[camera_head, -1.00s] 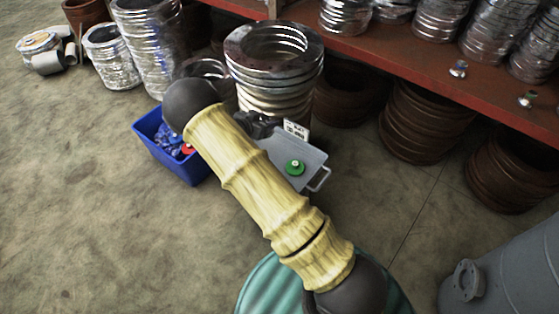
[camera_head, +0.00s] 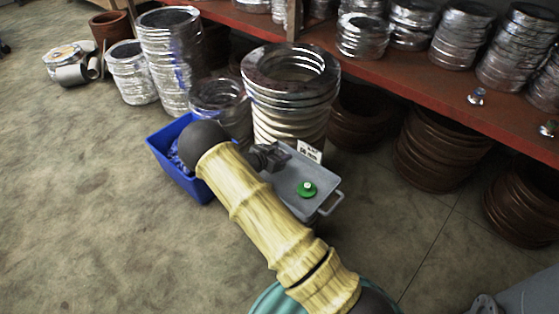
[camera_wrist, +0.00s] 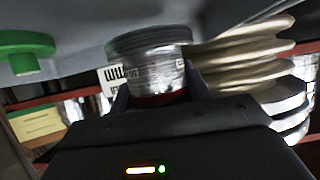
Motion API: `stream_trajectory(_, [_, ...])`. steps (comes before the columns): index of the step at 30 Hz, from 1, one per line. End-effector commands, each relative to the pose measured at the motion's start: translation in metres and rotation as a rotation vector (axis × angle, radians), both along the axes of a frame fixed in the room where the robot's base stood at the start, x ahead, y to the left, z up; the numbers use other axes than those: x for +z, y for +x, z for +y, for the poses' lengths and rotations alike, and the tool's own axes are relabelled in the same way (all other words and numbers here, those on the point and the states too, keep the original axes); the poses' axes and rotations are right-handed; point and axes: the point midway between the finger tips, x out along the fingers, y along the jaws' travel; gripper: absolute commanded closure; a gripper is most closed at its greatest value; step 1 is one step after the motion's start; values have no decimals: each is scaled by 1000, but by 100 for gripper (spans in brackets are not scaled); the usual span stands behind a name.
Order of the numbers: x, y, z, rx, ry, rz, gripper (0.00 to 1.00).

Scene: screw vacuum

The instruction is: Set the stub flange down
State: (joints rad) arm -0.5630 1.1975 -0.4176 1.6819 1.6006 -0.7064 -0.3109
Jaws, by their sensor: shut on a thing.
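The stub flange (camera_wrist: 150,62) is a shiny metal cylinder with a wider rim and a red band near my gripper. My gripper (camera_wrist: 158,88) is shut on it. The wrist picture looks upside down, with the grey tray (camera_wrist: 225,16) along its top. The rim is at or very near the tray floor; I cannot tell whether it touches. In the head view, my dark gripper (camera_head: 266,157) is at the back left of the tray (camera_head: 322,207), and the flange cannot be made out there.
A green round part (camera_head: 307,190) stands on the tray, apart from my gripper. A white label card (camera_head: 309,151) stands at the tray's back edge. A stack of large rings (camera_head: 290,100) rises close behind. A blue bin (camera_head: 182,180) is at left, partly behind my arm.

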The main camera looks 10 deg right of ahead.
Motion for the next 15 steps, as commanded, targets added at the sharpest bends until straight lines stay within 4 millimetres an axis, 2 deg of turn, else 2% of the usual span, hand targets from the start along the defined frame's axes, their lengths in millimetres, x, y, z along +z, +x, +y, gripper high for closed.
stream_trajectory(3, [-21, 0, 0, 1, -3, 1, 83])
stream_trajectory(6, [-32, 0, 0, 1, -3, 0, 83])
stream_trajectory(15, [-33, 0, 0, 0, -1, -1, 83])
